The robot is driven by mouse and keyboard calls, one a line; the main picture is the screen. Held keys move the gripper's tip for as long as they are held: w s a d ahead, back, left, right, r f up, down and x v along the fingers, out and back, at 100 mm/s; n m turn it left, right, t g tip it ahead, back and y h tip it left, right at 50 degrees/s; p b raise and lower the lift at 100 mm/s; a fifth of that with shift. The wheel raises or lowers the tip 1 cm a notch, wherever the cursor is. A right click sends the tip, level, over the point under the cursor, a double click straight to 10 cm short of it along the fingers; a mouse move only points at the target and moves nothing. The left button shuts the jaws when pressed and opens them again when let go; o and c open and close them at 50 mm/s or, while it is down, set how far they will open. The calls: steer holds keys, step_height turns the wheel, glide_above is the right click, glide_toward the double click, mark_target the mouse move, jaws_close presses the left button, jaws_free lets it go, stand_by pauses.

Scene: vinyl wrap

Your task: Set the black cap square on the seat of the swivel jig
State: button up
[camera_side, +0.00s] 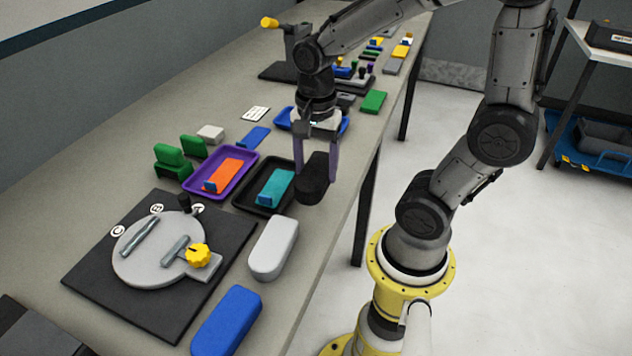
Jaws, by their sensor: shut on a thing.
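The black cap (312,187) is a long block with rounded ends, right of centre near the table's front edge. My gripper (316,170) points down over it, with its two purple fingers shut on the cap's sides. I cannot tell whether the cap touches the table or is just above it. The swivel jig is a light grey round disc (140,268) on a black square base plate (97,285), at the lower left. Two metal bars and a yellow knob (198,255) sit on the disc. My gripper is well apart from the jig, up and right of it.
Between cap and jig are a black tray (238,198) with a teal piece and a purple tray (247,163) with an orange piece. A grey block (274,247) and a blue block (227,320) lie along the front edge. Green blocks (172,158) stand behind.

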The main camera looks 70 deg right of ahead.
step_height(320, 180, up, 4)
steer(key=shift+r, duration=0.15)
steer(key=shift+r+m, duration=0.1)
steer(key=shift+m, duration=0.2)
steer(key=w+a+r+m, duration=0.2)
steer(key=w+a+r, duration=0.4)
steer(key=w+a, duration=0.4)
steer(key=n, duration=0.2)
glide_toward(158, 244)
steer(key=shift+s+d, duration=0.3)
steer(key=shift+s, duration=0.45)
steer(key=shift+w+a+f, duration=0.2)
steer(key=shift+w+f, duration=0.3)
steer(key=shift+f, duration=0.2)
steer(key=shift+w+a+f, duration=0.1)
steer(key=shift+w+f, duration=0.1)
steer(key=shift+f, duration=1.6)
